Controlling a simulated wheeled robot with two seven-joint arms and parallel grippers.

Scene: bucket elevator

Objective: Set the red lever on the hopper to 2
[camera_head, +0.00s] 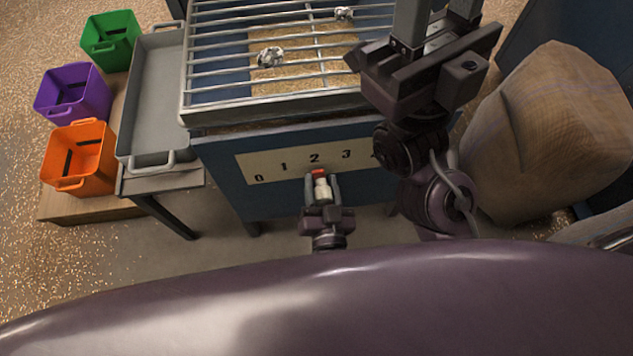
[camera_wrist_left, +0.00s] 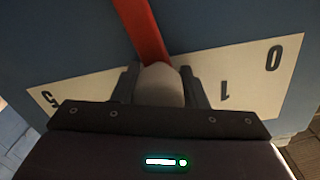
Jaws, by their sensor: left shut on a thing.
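The red lever (camera_wrist_left: 143,30) comes down from the top of the left wrist view and ends in a pale knob (camera_wrist_left: 159,84). In the head view only a short red piece of it shows, just under the printed 2, with the pale knob (camera_head: 322,189) below it. My left gripper (camera_head: 321,187) is shut on this knob, one finger on each side, in front of the number plate (camera_head: 268,166). In the left wrist view my left gripper (camera_wrist_left: 160,88) covers the middle of the plate. My right gripper (camera_head: 438,20) is raised, its fingers apart, fingertips cut off at the top edge.
The blue hopper (camera_head: 225,170) has a barred grate (camera_head: 220,75) with grey lumps on it. A grey tray (camera_head: 165,85) and green, purple and orange bins (camera_head: 80,160) stand left. A bulky brown sack (camera_head: 550,135) stands right, close to my right arm.

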